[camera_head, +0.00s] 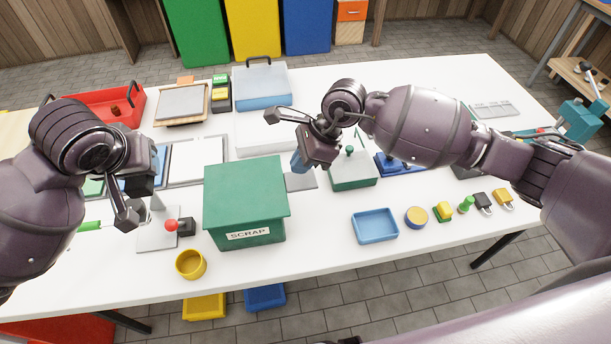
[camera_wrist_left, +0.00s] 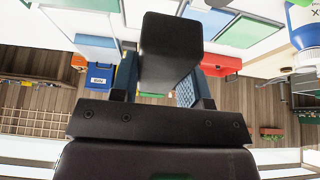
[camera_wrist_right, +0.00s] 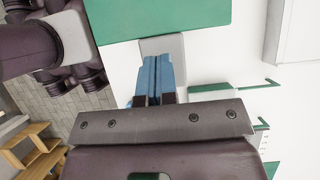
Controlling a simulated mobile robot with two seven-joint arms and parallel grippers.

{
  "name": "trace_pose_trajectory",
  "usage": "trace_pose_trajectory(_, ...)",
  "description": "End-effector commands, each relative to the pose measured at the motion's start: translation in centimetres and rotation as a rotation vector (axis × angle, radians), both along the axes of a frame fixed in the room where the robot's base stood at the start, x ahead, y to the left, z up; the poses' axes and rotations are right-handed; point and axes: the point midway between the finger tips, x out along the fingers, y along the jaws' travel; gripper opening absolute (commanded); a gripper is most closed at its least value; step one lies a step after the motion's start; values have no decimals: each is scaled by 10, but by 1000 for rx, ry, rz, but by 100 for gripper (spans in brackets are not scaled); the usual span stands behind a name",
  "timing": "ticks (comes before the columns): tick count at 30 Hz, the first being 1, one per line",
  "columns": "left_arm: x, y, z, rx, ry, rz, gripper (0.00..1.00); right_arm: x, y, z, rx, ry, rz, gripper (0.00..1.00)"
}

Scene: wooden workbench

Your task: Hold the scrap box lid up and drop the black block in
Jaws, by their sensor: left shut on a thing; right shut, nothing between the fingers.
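The green scrap box (camera_head: 250,235) stands near the front middle of the bench with its lid (camera_head: 245,187) down; the lid also shows at the top of the right wrist view (camera_wrist_right: 175,20). My left gripper (camera_head: 153,176) is shut on the black block (camera_wrist_left: 170,45) and holds it above the bench, left of the box. The block is mostly hidden by the gripper in the head view (camera_head: 143,186). My right gripper (camera_head: 298,165) is shut and empty, just right of the lid's back corner; its blue fingers are together in the right wrist view (camera_wrist_right: 152,82).
A white box (camera_head: 262,135) stands behind.

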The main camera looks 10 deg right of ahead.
Motion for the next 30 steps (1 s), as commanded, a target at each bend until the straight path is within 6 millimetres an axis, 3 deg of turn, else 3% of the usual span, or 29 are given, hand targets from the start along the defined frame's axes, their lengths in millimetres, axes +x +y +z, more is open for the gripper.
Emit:
trace_pose_trajectory(11,0,0,0,0,0,0,16,1,-7,11,-1,-2,-2,0)
trace_pose_trajectory(24,0,0,-2,0,2,0,16,1,-45,81,-1,-3,-1,0)
trace_pose_trajectory(30,0,0,-3,0,2,0,16,0,-55,99,-1,0,0,0)
